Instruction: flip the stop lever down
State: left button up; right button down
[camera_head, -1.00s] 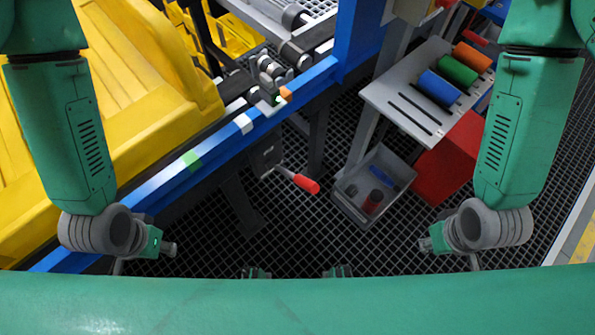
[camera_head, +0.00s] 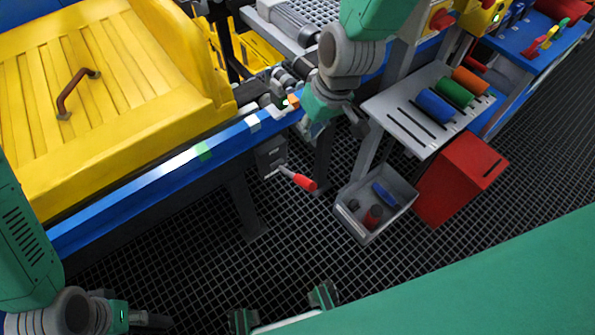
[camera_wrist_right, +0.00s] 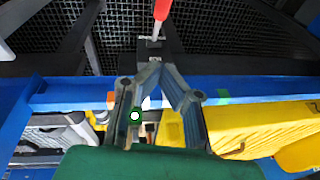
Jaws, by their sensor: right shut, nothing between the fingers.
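The stop lever has a red handle (camera_head: 298,181) on a thin metal rod and a dark box (camera_head: 271,157) under the blue conveyor rail. In the head view it sticks out to the right and slightly down. In the right wrist view the red handle (camera_wrist_right: 161,10) is at the top edge, beyond the fingertips. My right gripper (camera_head: 318,128) hangs beside the blue rail, above and right of the lever and apart from it in the head view. In the wrist view its fingers (camera_wrist_right: 157,68) converge, shut and empty. My left gripper (camera_head: 150,320) is low at the left; its jaw opening is unclear.
A blue rail (camera_head: 100,218) edges the conveyor, with a yellow tray (camera_head: 40,130) on it. A grey bin (camera_head: 376,230) holding small parts, a red box (camera_head: 462,180) and a grey rack (camera_head: 390,108) with coloured cylinders are at the right. Grating floor below the lever is clear.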

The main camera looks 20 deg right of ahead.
jog(key=b, duration=0.1)
send_over(301, 176)
jog(key=w, duration=0.2)
jog(key=s+d+f+x, duration=0.1)
jog(key=d+x, duration=0.1)
jog(key=x, duration=0.8)
jog(key=shift+s+d+f, duration=0.1)
jog(key=shift+s+f, duration=0.35)
jog(key=shift+s, duration=0.15)
jog(key=shift+s+f, duration=0.45)
jog(key=shift+s, duration=0.2)
jog(key=shift+s+d+f, duration=0.2)
jog(key=shift+f, duration=0.1)
jog(key=shift+d, duration=0.2)
